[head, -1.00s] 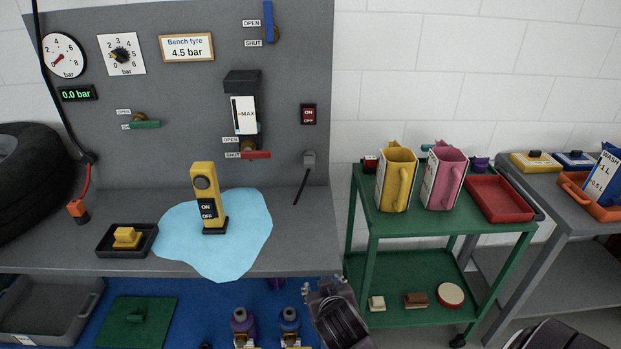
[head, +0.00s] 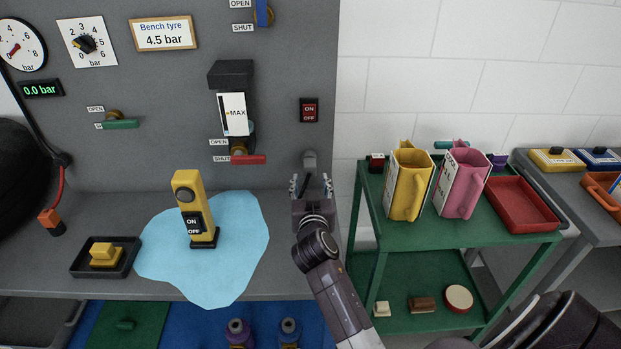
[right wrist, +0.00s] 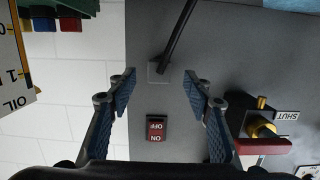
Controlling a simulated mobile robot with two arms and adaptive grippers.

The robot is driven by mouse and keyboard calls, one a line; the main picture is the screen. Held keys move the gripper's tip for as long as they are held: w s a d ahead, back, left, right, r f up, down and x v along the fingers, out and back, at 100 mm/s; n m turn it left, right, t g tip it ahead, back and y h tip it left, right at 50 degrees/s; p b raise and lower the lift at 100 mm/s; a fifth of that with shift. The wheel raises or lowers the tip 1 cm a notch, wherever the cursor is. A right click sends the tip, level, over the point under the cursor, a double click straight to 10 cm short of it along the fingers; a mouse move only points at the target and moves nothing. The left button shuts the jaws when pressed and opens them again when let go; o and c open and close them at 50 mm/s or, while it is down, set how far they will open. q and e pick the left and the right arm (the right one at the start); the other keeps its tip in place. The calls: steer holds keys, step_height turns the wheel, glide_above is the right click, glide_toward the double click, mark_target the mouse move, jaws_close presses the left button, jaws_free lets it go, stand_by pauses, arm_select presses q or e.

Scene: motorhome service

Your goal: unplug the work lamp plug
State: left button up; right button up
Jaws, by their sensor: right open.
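The grey plug (head: 310,159) sits in its socket low on the right side of the grey wall panel. It also shows in the right wrist view (right wrist: 159,72), with a dark cable running from it. My right gripper (head: 311,184) is open just in front of and below the plug. In the right wrist view its two blue-padded fingers (right wrist: 160,80) stand apart on either side of the plug, with no visible contact. The yellow work lamp (head: 193,207) stands upright on the bench over a light blue patch. My left gripper is not in view.
A red ON/OFF switch (head: 309,110) is above the plug. A red-handled valve (head: 247,159) is to its left. A green cart (head: 440,236) with yellow and pink jugs stands to the right. A black tray (head: 124,262) is on the bench's left.

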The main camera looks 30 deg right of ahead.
mark_target(310, 172)
steer(key=shift+w+d+r, duration=0.15)
steer(key=shift+w+r, duration=0.05)
steer(key=shift+r, duration=0.05)
steer(key=x, duration=0.3)
steer(key=shift+w+d+r+p, duration=0.1)
steer(key=shift+r+p, duration=0.05)
steer(key=shift+p, duration=0.25)
steer(key=shift+f+x, duration=0.25)
steer(key=shift+x, duration=0.85)
steer(key=shift+w, duration=0.1)
steer(key=shift+r, duration=0.1)
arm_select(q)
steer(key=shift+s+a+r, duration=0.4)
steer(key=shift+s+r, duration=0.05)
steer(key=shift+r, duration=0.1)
arm_select(e)
steer(key=shift+d, duration=0.1)
